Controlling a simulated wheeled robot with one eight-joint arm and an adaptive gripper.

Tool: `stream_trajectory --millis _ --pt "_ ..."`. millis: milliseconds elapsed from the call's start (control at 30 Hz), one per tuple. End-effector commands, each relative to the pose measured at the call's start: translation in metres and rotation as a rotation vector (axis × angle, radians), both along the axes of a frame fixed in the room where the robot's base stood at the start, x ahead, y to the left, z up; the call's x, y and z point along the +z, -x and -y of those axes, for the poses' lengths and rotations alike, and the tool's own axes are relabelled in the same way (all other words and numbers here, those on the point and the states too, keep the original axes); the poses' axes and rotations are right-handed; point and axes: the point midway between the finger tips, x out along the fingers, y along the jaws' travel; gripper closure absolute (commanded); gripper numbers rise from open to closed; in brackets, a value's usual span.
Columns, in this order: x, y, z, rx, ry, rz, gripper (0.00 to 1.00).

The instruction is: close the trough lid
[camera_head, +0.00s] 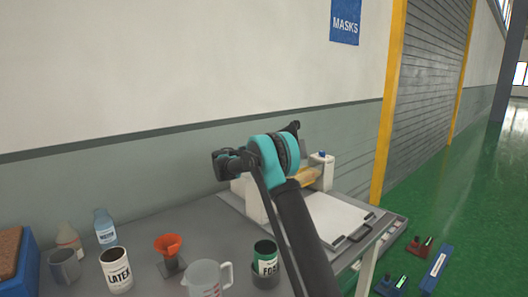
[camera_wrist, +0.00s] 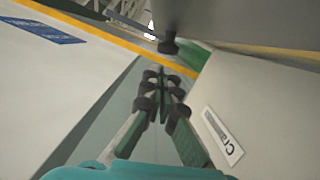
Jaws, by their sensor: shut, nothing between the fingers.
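My gripper (camera_wrist: 161,82) is shut and empty in the wrist view, its dark-padded fingers drawn together. A pale upright panel (camera_wrist: 262,105) with a label reading "Cra" is close on the right of the fingers, with no clear contact. In the head view a white apparatus (camera_head: 250,197) stands at the right end of the table, partly hidden behind my arm and teal wrist. A flat white panel (camera_head: 338,217) lies in front of it, with a dark handle (camera_head: 361,232) at its edge. I cannot tell which part is the trough lid or how far it is open.
The grey table (camera_head: 212,222) holds an orange funnel (camera_head: 168,243), a LATEX can (camera_head: 117,270), a clear jug (camera_head: 206,280) and a green can (camera_head: 265,258). A white container (camera_head: 322,169) stands at the back right. The wall (camera_head: 170,165) runs close behind the table.

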Motion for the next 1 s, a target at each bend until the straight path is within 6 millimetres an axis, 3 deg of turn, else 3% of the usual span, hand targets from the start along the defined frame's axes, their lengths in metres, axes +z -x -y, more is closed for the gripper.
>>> stream_trajectory --millis 1000 --pt "0.0075 0.0124 0.0087 0.000 -0.043 0.060 1.00"
